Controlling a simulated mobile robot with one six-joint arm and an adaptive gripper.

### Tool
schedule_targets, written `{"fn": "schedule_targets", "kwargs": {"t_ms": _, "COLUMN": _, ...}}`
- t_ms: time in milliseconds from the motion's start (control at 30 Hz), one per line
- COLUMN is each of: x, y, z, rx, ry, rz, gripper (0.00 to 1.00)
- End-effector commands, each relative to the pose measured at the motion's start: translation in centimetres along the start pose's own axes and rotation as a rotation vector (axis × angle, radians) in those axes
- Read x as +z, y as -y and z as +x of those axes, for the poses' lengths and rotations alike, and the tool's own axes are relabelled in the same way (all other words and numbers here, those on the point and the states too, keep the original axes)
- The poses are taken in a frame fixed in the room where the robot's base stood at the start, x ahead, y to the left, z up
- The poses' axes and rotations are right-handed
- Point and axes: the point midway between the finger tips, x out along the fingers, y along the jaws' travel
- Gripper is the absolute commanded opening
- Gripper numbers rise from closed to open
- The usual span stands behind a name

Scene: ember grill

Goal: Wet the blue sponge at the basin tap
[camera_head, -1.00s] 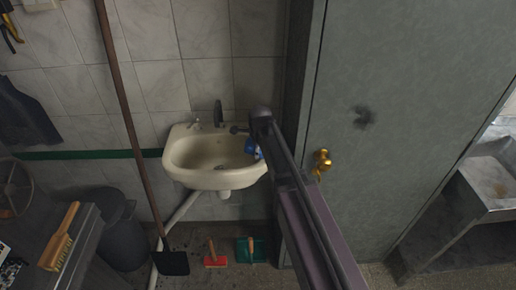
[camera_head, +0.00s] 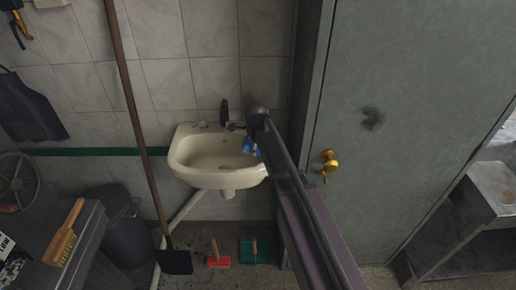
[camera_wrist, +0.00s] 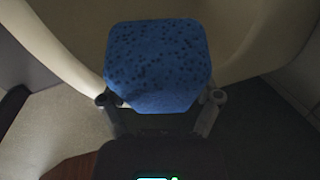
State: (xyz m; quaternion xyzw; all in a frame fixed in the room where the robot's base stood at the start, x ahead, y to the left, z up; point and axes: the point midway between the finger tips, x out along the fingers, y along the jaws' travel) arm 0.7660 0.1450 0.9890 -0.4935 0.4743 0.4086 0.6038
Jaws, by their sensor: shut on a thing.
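The blue sponge (camera_wrist: 158,62) with dark speckles fills the middle of the wrist view. My gripper (camera_wrist: 160,104) is shut on it, one finger at each side. In the head view only a small blue patch of the sponge (camera_head: 249,144) shows beside the end of my arm, at the right side of the basin. The cream basin (camera_head: 190,172) is fixed to the tiled wall. Its dark tap (camera_head: 224,111) stands at the back rim. My arm hides part of the basin's right end, and I cannot tell whether water runs.
A grey door (camera_head: 400,120) with a brass knob (camera_head: 328,163) is right of the basin. A long-handled tool (camera_head: 130,95) leans on the wall at left. A dark bin (camera_head: 127,238) and a yellow brush (camera_head: 64,237) are at lower left. Red and green floor tools lie below the basin.

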Motion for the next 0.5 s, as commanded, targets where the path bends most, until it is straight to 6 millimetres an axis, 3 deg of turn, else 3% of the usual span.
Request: {"fn": "schedule_targets", "kwargs": {"t_ms": 500, "x": 3.2, "y": 1.3, "z": 1.3, "rx": 0.000, "ry": -0.001, "rz": 0.000, "gripper": 0.43}}
